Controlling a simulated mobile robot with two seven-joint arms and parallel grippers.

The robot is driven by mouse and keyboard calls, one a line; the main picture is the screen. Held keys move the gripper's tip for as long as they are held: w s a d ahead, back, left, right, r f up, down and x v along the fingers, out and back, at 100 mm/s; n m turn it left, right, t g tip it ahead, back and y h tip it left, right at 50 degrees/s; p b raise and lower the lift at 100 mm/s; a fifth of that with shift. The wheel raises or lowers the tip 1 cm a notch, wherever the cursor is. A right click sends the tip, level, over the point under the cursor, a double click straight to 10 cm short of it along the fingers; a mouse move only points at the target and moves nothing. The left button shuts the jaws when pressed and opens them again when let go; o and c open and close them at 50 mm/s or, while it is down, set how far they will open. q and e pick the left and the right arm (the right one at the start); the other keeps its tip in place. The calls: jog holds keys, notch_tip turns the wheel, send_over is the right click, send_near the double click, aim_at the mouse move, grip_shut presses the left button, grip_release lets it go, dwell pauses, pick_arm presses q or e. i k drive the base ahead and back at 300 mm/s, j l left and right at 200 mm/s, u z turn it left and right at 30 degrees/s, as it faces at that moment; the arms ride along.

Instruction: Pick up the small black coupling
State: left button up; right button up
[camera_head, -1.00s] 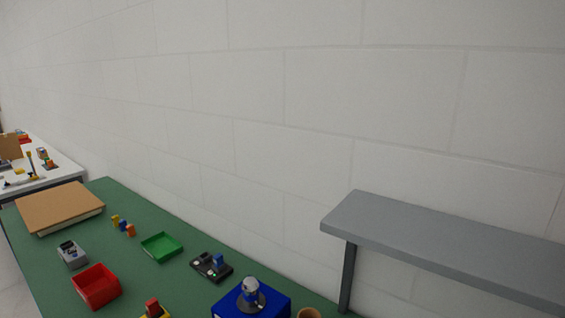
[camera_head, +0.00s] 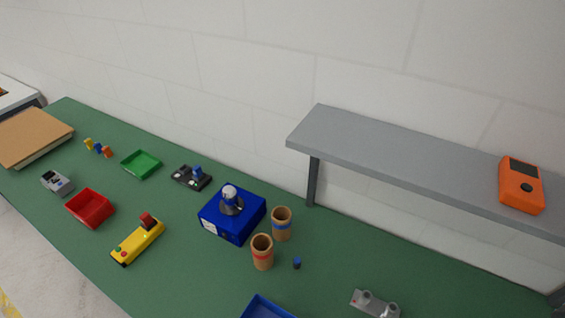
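A small dark cylinder (camera_head: 297,263) with a bluish tint stands on the green table, just right of the red-banded brown cup (camera_head: 262,252). It is the only small dark piece standing alone there; I cannot tell for sure that it is the black coupling. A black plate (camera_head: 180,178) with a small blue part on it lies further back, left of the blue box (camera_head: 243,222). Neither of my grippers shows in this view.
A second brown cup (camera_head: 282,223) stands behind the first. A blue tray (camera_head: 262,308) and a grey part (camera_head: 374,304) lie at the front. A grey shelf (camera_head: 400,158) with an orange device (camera_head: 521,186) overhangs the back right. The green table (camera_head: 400,265) has clear room right of the cups.

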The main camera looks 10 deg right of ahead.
aim_at(297, 262)
jog(key=z, duration=0.35)
jog(key=l+u, duration=0.15)
jog(key=k+j+z, duration=0.15)
jog(key=j+z, duration=0.45)
jog(key=j, duration=0.15)
jog(key=j+z, duration=0.4)
jog(key=j, duration=0.25)
jog(key=k, duration=0.05)
